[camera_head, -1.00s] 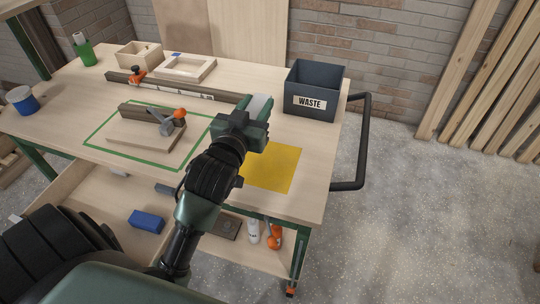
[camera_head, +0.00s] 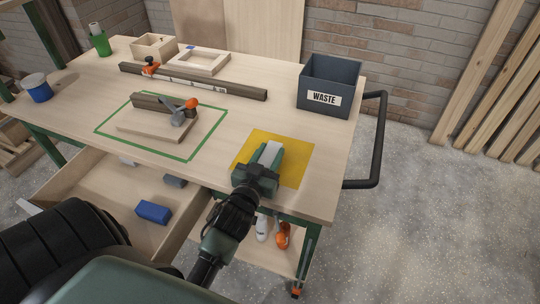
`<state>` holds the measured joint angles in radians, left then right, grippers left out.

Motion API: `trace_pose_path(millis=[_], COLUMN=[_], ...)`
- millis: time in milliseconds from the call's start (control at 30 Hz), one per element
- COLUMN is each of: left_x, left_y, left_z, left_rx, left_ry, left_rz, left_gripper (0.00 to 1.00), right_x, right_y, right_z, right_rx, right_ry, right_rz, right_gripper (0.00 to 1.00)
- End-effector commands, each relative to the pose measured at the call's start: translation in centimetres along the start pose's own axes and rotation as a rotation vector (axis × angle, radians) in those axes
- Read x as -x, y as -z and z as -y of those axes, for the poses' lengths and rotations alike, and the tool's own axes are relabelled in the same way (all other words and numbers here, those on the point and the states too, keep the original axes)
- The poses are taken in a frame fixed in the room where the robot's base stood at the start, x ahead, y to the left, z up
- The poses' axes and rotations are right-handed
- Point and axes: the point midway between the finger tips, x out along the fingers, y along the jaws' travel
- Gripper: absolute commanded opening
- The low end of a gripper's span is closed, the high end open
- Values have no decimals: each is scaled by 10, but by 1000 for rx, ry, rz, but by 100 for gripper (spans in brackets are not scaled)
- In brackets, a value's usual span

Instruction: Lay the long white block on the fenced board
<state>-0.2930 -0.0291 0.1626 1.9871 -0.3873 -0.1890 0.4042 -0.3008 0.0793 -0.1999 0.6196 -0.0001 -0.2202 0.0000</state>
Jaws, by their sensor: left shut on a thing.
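My left gripper (camera_head: 266,168) is shut on the long white block (camera_head: 268,152), whose pale top shows between the fingers. Gripper and block are over the yellow square on the right part of the workbench; I cannot tell whether the block touches it. The fenced board (camera_head: 150,130) lies to the left, inside a green outline. It is a light wooden board with a dark fence (camera_head: 150,102) along its back and an orange-knobbed clamp (camera_head: 180,113) at its right. My right gripper is not in view.
A dark waste bin (camera_head: 325,72) stands at the back right. A long dark rail (camera_head: 225,88) lies behind the fenced board. An open drawer (camera_head: 95,195) below the bench front holds a blue block (camera_head: 153,212). Bench surface is clear between green outline and yellow square (camera_head: 298,155).

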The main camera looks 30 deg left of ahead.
Motion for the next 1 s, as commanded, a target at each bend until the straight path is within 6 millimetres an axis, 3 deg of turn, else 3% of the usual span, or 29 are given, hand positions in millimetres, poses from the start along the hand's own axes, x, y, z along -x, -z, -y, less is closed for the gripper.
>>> trace_pose_path(millis=[400, 433, 500, 1000], left_x=[0, 0, 0, -1], left_y=[-6, -6, -6, -2], left_z=[0, 0, 0, 0], left_rx=[1, 0, 0, 0], left_ry=[0, 0, 0, -1], left_rz=[-2, -1, -1, -1], left_gripper=[0, 43, 60, 60], right_x=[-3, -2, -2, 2], right_y=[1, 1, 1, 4], right_z=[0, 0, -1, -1], right_rx=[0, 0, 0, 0], right_ry=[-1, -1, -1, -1], right_rz=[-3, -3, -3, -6], right_gripper=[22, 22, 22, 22])
